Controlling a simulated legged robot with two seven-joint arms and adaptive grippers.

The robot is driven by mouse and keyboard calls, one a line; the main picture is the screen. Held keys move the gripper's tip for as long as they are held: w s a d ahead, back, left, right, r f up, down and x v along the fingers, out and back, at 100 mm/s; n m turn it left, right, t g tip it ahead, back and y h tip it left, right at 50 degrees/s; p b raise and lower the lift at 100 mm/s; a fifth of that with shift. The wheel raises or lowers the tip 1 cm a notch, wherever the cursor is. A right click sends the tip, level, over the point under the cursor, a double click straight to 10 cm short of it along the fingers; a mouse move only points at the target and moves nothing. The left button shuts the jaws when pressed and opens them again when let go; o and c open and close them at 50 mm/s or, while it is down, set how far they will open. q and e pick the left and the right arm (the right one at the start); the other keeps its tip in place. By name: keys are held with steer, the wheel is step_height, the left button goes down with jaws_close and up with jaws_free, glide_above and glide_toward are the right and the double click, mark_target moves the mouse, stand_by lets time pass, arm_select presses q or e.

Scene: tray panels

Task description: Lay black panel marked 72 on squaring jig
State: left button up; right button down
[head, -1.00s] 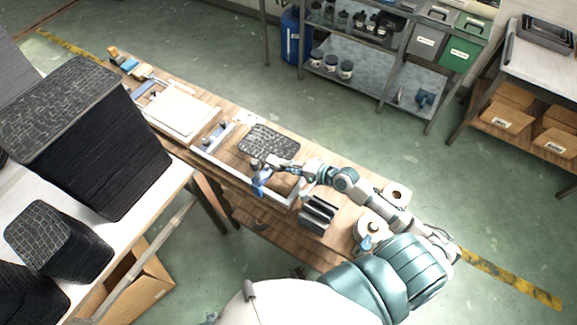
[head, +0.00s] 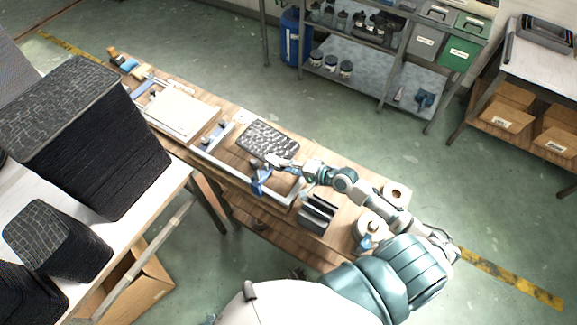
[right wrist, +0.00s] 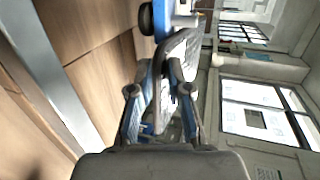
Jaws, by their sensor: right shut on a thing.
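A dark panel with a cracked-looking pattern (head: 267,140) is above the squaring jig, a pale metal frame (head: 206,155) on the wooden bench. My right gripper (head: 279,161) is shut on the panel's near edge. In the right wrist view the fingers (right wrist: 161,78) pinch the panel (right wrist: 181,48), which shows nearly edge-on and tilted. The jig's rail (right wrist: 52,82) runs beside it. The panel appears held off the bench; I cannot tell if it touches the jig. No number can be read. My left gripper is out of view.
A blue clamp (head: 261,181) sits on the jig's near side. A black slotted holder (head: 318,213) and tape rolls (head: 394,191) stand to the right. A white board (head: 182,112) lies to the left. Tall dark panel stacks (head: 92,140) stand on the front-left table.

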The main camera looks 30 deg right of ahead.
steer(key=shift+s+f, duration=0.25)
steer(key=shift+f, duration=0.65)
steer(key=c, duration=1.3)
jaws_free()
steer(key=shift+o, duration=1.4)
steer(key=shift+w+f, duration=0.1)
steer(key=shift+w, duration=0.45)
steer(key=shift+s+r, duration=0.15)
steer(key=shift+r, duration=0.2)
steer(key=v, duration=1.2)
